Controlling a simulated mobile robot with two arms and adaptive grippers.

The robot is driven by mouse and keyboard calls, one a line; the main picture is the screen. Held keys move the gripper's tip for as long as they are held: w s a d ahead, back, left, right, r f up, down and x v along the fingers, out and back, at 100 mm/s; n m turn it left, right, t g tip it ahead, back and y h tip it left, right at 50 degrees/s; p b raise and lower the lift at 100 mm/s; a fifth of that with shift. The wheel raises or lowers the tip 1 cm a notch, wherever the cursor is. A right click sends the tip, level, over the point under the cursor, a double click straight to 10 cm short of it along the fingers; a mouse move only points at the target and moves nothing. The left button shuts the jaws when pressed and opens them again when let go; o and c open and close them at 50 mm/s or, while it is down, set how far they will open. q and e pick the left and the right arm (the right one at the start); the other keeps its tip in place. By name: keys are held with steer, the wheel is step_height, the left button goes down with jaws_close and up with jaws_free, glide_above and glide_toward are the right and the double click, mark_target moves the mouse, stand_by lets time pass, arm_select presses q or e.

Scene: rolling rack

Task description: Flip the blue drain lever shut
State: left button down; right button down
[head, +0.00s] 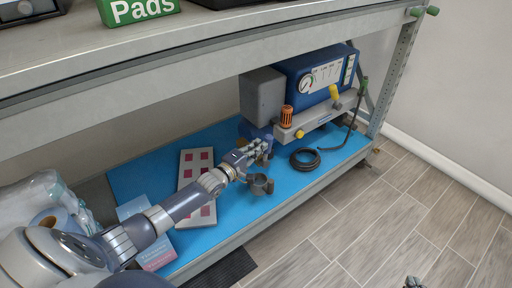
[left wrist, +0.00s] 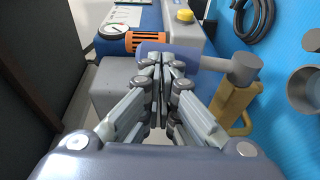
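In the left wrist view the blue lever (left wrist: 208,57) is a blue-grey bar with a rounded grey end. It runs left to right just beyond my left fingertips. My left gripper (left wrist: 166,58) has its fingers drawn together, with nothing clearly held between them. The tips overlap the lever in the picture; I cannot tell if they touch it. In the head view my left gripper (head: 263,146) is at the lower front of the blue machine (head: 318,72) and mostly hides the lever. Only the tip of my right gripper (head: 413,283) shows at the bottom edge; its opening is unclear.
The machine has an orange knob (head: 287,117), a gauge (head: 306,84) and a grey box (head: 262,95). A black hose coil (head: 305,158) and a metal cup (head: 262,186) are on the blue mat (head: 232,220). The upper shelf (head: 180,72) overhangs. A yellow part (left wrist: 236,108) is below the lever.

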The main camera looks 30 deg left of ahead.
arm_select(q)
steer(key=shift+w+d+r, duration=0.15)
steer(key=shift+w+r, duration=0.05)
steer(key=shift+w, duration=0.15)
arm_select(e)
steer(key=shift+s+d+f, duration=0.1)
steer(key=shift+s+f, duration=0.15)
arm_select(q)
steer(key=shift+w+d, duration=0.1)
steer(key=shift+w, duration=0.1)
steer(key=shift+r, duration=0.2)
